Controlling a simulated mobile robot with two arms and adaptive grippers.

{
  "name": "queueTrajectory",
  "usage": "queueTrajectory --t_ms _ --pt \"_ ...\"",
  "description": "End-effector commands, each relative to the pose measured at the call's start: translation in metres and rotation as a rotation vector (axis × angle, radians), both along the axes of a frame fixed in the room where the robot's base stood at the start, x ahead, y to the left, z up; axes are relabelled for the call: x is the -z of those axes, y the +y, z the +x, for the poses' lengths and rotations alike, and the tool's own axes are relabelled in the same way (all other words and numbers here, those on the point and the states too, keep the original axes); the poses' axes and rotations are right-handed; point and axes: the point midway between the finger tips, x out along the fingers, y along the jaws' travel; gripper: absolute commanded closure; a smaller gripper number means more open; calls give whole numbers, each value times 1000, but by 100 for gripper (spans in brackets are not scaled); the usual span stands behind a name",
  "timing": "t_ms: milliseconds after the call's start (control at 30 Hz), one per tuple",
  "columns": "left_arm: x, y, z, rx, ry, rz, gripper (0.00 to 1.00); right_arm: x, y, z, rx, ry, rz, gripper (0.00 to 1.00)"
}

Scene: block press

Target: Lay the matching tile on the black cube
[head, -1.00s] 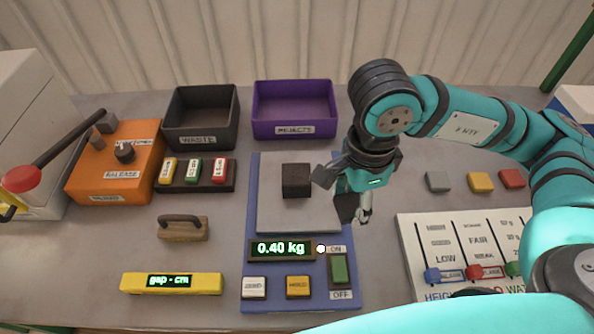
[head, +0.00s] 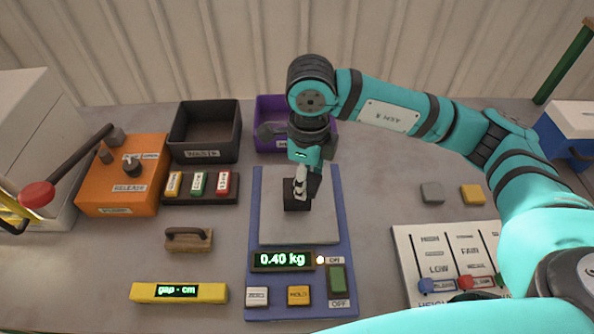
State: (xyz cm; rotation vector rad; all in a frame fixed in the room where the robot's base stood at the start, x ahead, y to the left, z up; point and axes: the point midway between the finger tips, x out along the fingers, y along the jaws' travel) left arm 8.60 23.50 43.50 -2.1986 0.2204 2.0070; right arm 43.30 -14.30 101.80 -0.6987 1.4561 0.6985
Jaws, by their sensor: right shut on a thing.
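The black cube (head: 291,203) is on the grey plate (head: 268,232) of the blue scale, partly hidden by my right gripper. My right gripper (head: 302,196) points down over the cube and is shut on it. I cannot tell any gap between the cube and the plate. A grey tile (head: 432,192) and a yellow tile (head: 472,195) lie on the table to the right. A red tile is not visible now; my right arm covers the area beside the yellow tile. My left gripper is not in view.
The scale display (head: 282,260) reads 0.40 kg. Behind stand the black waste bin (head: 203,155) and the purple rejects bin (head: 268,104), partly covered. An orange box (head: 125,185) with a red-knobbed lever is left. A slider board (head: 412,262) is right.

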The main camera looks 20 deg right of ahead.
Motion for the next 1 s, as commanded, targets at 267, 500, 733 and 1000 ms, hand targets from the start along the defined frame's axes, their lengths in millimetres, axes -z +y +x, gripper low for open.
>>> queueTrajectory --t_ms 267,500,733,1000 --pt "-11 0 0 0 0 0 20 3 11 29 -1 1 -1 83" --pt "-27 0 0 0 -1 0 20 30 10 28 0 5 -1 83" --pt "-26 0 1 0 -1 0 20 38 11 29 -1 -1 -1 83" --pt "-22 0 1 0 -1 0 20 41 11 28 -1 -1 -1 45"
